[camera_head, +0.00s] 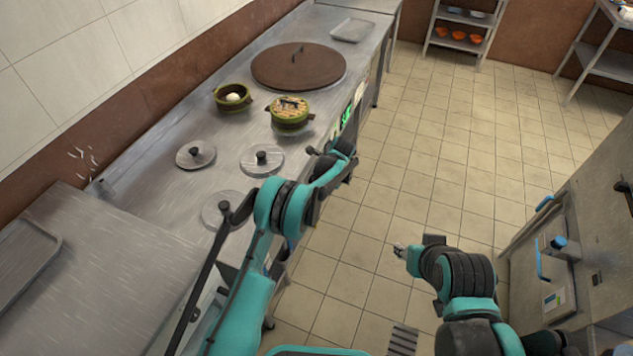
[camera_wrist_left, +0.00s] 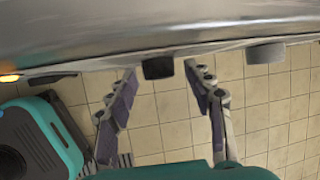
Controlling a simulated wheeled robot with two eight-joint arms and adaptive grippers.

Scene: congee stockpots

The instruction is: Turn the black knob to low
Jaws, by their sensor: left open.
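The black knob (camera_wrist_left: 158,68) shows in the left wrist view, on the underside edge of the steel counter's front (camera_wrist_left: 160,30). My left gripper (camera_wrist_left: 160,72) is open, with one finger on each side of the knob. I cannot tell whether either finger touches it. In the head view my left arm reaches over the counter's front edge, and the knob is hidden there. The knob's setting cannot be read. My right gripper (camera_head: 400,250) hangs over the floor, away from the counter, too small to judge.
A grey knob (camera_wrist_left: 265,53) sits right of the black one. On the counter are a large brown lid (camera_head: 298,68), green pots (camera_head: 290,122), and steel lids (camera_head: 262,162). A steel appliance (camera_head: 590,250) stands at right. Tiled floor between is clear.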

